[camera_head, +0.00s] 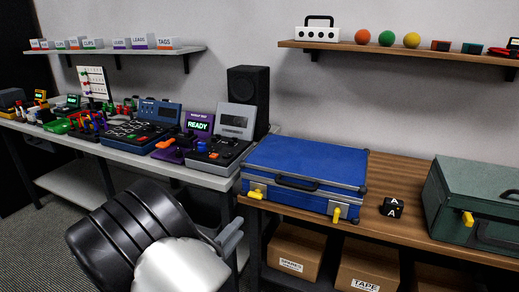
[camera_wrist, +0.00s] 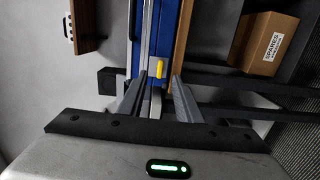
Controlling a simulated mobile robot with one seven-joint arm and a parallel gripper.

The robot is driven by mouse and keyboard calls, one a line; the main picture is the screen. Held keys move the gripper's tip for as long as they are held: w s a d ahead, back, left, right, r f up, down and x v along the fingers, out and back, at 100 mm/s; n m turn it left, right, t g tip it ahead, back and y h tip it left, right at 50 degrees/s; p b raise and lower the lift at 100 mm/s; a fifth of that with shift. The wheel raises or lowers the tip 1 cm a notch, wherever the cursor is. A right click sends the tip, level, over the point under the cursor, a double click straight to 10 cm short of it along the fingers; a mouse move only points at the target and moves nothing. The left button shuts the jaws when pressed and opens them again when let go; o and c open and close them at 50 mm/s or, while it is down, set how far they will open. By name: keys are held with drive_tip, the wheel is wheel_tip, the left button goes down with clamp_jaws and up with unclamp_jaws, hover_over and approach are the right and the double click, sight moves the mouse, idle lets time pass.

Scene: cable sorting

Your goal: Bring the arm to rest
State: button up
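My gripper (camera_head: 229,236) shows in the head view at the end of my black and white arm, in front of the bench and left of the blue case. In the wrist view my gripper (camera_wrist: 160,84) has its two grey fingers apart, with nothing visibly held between them. The blue case (camera_head: 305,162) lies closed on the wooden bench, and it also shows in the wrist view (camera_wrist: 159,38) beyond the fingertips, with a yellow latch (camera_wrist: 160,68). The fingers look clear of the case, though the exact distance is hard to tell.
A grey bench (camera_head: 215,181) at the left carries consoles, a speaker (camera_head: 247,99) and small parts. A green case (camera_head: 473,201) and a small black block marked A (camera_head: 391,208) stand on the wooden bench (camera_head: 375,227). Cardboard boxes (camera_head: 293,254) sit below.

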drive_tip(key=s+d+r+m+g+h, duration=0.25)
drive_tip(key=d+r+m+g, duration=0.2)
drive_tip(key=d, duration=0.55)
drive_tip(key=s+d+r+m+g+h, duration=0.1)
drive_tip(key=s+d+r+m+g, duration=0.3)
drive_tip(key=d, duration=0.6)
drive_tip(key=s+d+r+m+g+y, duration=0.2)
drive_tip(key=s+d+r+g+y, duration=0.15)
drive_tip(key=s, duration=0.35)
drive_tip(key=s+d+r+m+g+y, duration=0.2)
drive_tip(key=s+d+r+y, duration=0.15)
drive_tip(key=s, duration=0.45)
drive_tip(key=s+a+r+t+y+p, duration=0.1)
drive_tip(key=r+y+p, duration=0.1)
drive_tip(key=r+p, duration=0.9)
drive_tip(key=s+a+r+t+y+p, duration=0.1)
drive_tip(key=s+a+r+t+p, duration=0.1)
drive_tip(key=r+p, duration=0.9)
wheel_tip(320, 180, up, 4)
drive_tip(key=shift+f+y, duration=0.25)
drive_tip(key=shift+y, duration=0.1)
drive_tip(key=shift+m, duration=0.25)
